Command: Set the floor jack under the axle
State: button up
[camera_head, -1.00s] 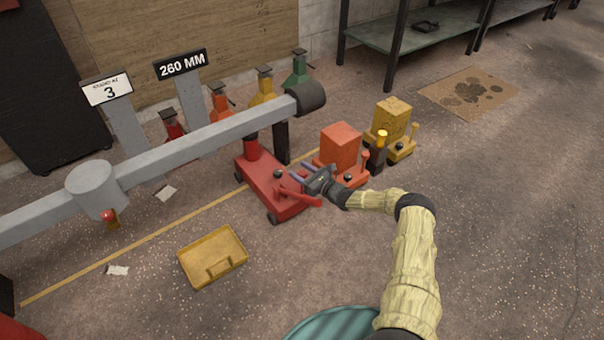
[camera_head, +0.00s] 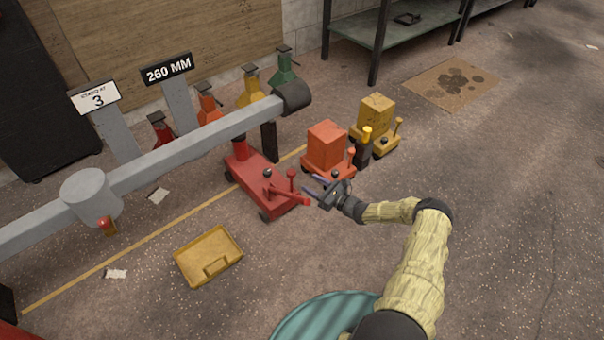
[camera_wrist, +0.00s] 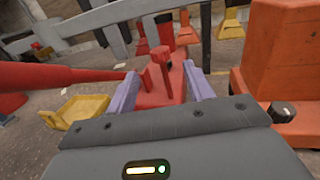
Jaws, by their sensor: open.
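The red floor jack (camera_head: 256,184) stands on the floor below the right part of the grey axle beam (camera_head: 190,146). Its raised far end is partly hidden by the beam, and I cannot tell whether it touches. My gripper (camera_head: 311,184) is open and empty, just right of the jack's upright red knob (camera_head: 291,175) and red handle bar (camera_head: 307,202). In the wrist view, the jack (camera_wrist: 166,96) lies ahead, seen between the two purple fingers (camera_wrist: 162,88). The handle bar (camera_wrist: 60,76) runs off to the left there. The fingers look apart from the jack.
An orange block-shaped unit (camera_head: 326,146) stands close right of the jack, with a yellow one (camera_head: 375,112) beyond. A yellow tray (camera_head: 208,257) lies front left. Coloured stands (camera_head: 285,70) line up behind the beam.

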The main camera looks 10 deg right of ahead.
jog(key=p+v, duration=0.1)
jog(key=v, duration=0.5)
jog(key=shift+s+p, duration=0.2)
jog(key=shift+p, duration=0.15)
jog(key=shift+w, duration=0.1)
